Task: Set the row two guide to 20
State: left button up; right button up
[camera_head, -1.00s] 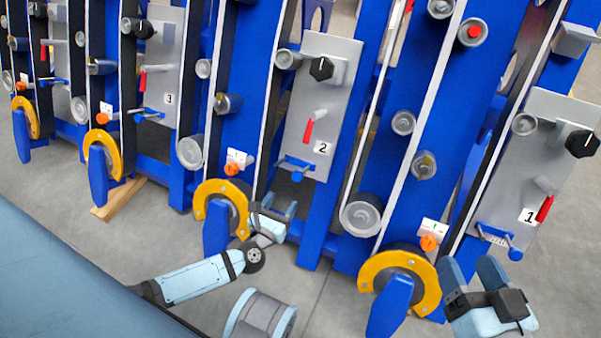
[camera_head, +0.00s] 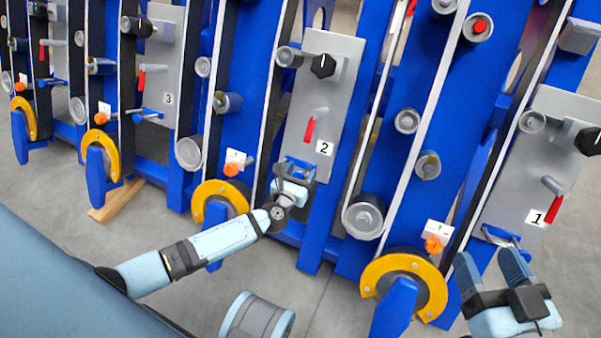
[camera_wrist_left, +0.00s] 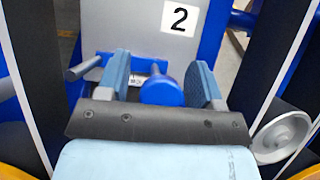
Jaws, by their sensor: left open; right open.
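The row two panel (camera_head: 332,92) is a grey plate with a black knob (camera_head: 323,66), a red-handled lever (camera_head: 309,129) and a label "2" (camera_head: 325,148). A blue round knob (camera_wrist_left: 162,90) sits at its lower end. My left gripper (camera_head: 296,172) is open at this lower end. In the left wrist view its fingers (camera_wrist_left: 160,76) stand either side of the blue knob, with visible gaps. The head view mostly hides that knob behind the gripper. No readable setting shows. My right gripper (camera_head: 487,258) is open and empty below the row one panel (camera_head: 537,170).
An orange knob with a white tag (camera_head: 231,165) and a yellow half ring (camera_head: 212,193) lie left of my left gripper. Black belts and blue frame posts flank the panel. A grey roller (camera_head: 363,216) stands to the right. Concrete floor is open in front.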

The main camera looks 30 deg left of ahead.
pick_arm(q)
grip_shut()
jog(key=shift+s+a+b, duration=0.1)
jog(key=shift+a+b, duration=0.2)
jog(key=shift+a, duration=0.7)
jog(key=shift+c, duration=0.7)
grip_release()
jog(key=shift+o, duration=0.7)
pick_arm(e)
jog(key=shift+w+r, duration=0.15)
jog(key=shift+r, duration=0.05)
pick_arm(q)
jog(key=s+p, duration=0.3)
jog(key=s, duration=1)
jog(key=shift+s+d, duration=0.4)
pick_arm(e)
jog(key=shift+s+a+f+m+g, duration=0.2)
jog(key=shift+s+a+m, duration=0.05)
jog(key=shift+s+m, duration=0.2)
jog(key=shift+s+a+f+m+g, duration=0.2)
jog(key=shift+s+m, duration=0.15)
jog(key=shift+m, duration=0.1)
